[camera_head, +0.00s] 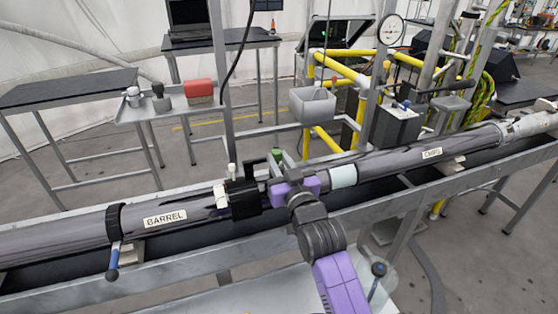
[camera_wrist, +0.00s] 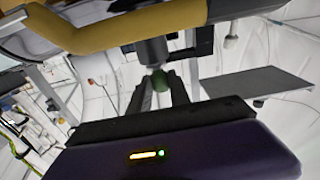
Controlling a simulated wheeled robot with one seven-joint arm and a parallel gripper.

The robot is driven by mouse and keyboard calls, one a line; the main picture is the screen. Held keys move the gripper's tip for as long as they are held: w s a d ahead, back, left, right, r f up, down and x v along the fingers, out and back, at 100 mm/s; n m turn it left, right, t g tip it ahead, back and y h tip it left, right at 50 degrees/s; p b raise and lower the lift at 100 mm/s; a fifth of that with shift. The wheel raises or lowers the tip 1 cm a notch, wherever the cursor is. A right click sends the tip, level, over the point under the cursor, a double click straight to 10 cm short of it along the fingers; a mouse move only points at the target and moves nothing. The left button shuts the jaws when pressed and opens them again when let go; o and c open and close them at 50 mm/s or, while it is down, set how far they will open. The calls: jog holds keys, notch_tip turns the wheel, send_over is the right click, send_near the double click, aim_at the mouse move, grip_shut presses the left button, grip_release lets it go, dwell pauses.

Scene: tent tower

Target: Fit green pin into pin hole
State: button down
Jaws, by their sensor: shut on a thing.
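My gripper (camera_head: 281,158) is at the middle of the head view, just behind the dark horizontal pipe and right of the black clamp block (camera_head: 243,198). It is shut on the green pin (camera_head: 277,153), which shows as a small green end at the fingertips. In the wrist view the green pin (camera_wrist: 161,80) sits between the two dark fingers (camera_wrist: 160,88). A grey cylindrical part (camera_wrist: 151,50) appears directly beyond it there; I cannot tell whether they touch. I cannot make out the pin hole in either view.
The pipe labelled BARREL (camera_head: 166,218) and CHIPS (camera_head: 432,154) lies in a long metal trough. A white peg (camera_head: 232,171) stands by the clamp block. A grey bin (camera_head: 312,104) and yellow rails (camera_head: 340,65) stand behind. A red box (camera_head: 199,91) sits on a side shelf.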

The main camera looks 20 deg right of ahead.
jog(key=shift+f, duration=0.4)
jog(key=c, duration=1.1)
grip_release()
jog(key=s+b, duration=0.1)
jog(key=s, duration=0.6)
jog(key=shift+f, duration=0.2)
jog(key=shift+s+b, duration=0.3)
jog(key=shift+s, duration=0.1)
